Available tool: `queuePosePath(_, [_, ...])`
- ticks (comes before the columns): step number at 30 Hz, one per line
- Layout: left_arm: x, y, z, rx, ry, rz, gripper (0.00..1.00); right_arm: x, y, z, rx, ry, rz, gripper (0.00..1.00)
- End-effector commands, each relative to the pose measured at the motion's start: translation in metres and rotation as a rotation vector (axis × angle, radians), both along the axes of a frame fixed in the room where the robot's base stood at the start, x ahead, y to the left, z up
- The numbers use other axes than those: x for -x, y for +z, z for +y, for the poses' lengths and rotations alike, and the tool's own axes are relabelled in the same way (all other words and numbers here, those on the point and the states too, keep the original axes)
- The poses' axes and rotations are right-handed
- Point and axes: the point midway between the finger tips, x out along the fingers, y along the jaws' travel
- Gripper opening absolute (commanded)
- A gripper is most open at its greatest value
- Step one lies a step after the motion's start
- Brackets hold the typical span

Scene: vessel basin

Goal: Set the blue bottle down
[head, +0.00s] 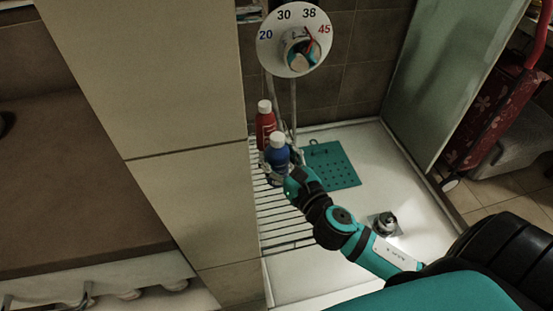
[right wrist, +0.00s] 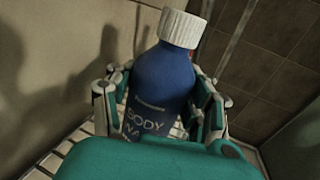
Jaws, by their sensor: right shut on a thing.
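The blue bottle (head: 277,155) with a white cap is at the slatted rack in the head view. In the right wrist view the blue bottle (right wrist: 161,85) stands between the fingers, slightly tilted in the picture, with "BODY WA..." lettering on it. My right gripper (head: 284,172) is shut on it; its fingers also show on both sides of the bottle in the right wrist view (right wrist: 160,105). The bottle's base is hidden, so I cannot tell whether it touches the slats. My left gripper is not in view.
A red bottle (head: 265,125) with a white cap stands just behind the blue one. The white slatted rack (head: 284,228) has free room toward the front. A teal perforated mat (head: 333,168), a drain (head: 384,224) and a temperature dial (head: 294,38) are nearby. A tiled pillar (head: 190,130) borders the rack's left.

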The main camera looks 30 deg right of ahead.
Motion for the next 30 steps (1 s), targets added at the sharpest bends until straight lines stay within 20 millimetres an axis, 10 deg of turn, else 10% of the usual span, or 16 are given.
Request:
queuePosePath(11, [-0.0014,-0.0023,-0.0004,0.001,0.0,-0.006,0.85,0.0001,-0.0035,0.0002,0.001,0.001,-0.002,0.1])
queuePosePath(12, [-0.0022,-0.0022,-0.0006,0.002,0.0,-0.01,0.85,0.0002,-0.0047,0.0001,0.0,0.001,-0.001,0.5])
queuePosePath(18, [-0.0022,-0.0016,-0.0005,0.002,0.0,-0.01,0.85,0.0002,-0.0038,0.0001,0.0,0.001,-0.001,0.77])
queuePosePath(30, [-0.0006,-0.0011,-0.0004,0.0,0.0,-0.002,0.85,0.0063,-0.0027,0.0001,0.0,0.001,0.002,0.77])
